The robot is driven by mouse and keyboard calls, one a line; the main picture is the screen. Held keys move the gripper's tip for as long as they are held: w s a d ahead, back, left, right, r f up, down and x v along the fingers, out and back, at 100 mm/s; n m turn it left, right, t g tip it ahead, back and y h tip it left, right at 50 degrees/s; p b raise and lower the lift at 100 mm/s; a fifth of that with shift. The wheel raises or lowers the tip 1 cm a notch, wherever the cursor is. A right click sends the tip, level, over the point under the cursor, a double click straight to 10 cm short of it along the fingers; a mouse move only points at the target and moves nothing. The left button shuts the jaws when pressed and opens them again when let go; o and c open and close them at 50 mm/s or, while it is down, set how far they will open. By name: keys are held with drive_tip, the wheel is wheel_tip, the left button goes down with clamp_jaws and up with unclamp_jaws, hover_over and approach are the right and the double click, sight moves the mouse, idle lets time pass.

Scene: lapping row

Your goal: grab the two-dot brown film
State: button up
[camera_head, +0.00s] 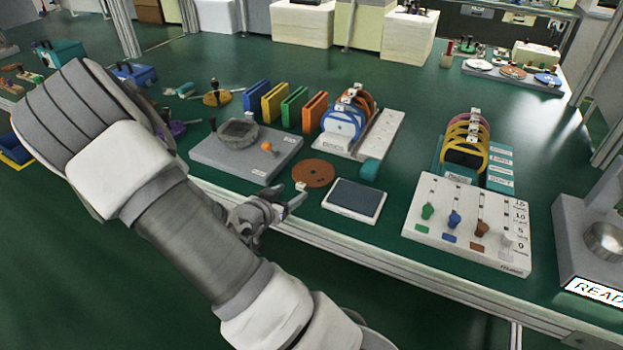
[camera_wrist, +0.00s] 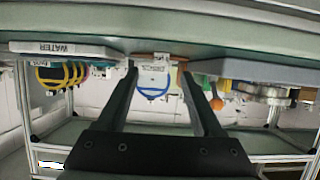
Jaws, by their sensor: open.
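The brown film is a flat round disc (camera_head: 314,172) lying on the green bench top, with small dark dots and a white tab at its near edge. In the wrist view it is a thin brown strip (camera_wrist: 146,55) seen edge-on, beyond and between my fingertips. My gripper (camera_head: 287,202) is just in front of the film, low at the bench's front edge. In the wrist view my gripper (camera_wrist: 157,68) is open with nothing between its fingers. I see no contact with the film.
A dark pad in a white tray (camera_head: 354,199) lies right of the film; a grey polishing plate (camera_head: 214,160) lies left. A pegged white board (camera_head: 450,235) is further right.

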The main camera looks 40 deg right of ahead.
sight(301, 184)
drive_tip(key=shift+b+x, duration=0.85)
drive_tip(key=shift+x, duration=2.15)
drive_tip(key=shift+w+r, duration=0.15)
drive_tip(key=shift+r, duration=0.05)
clamp_jaws()
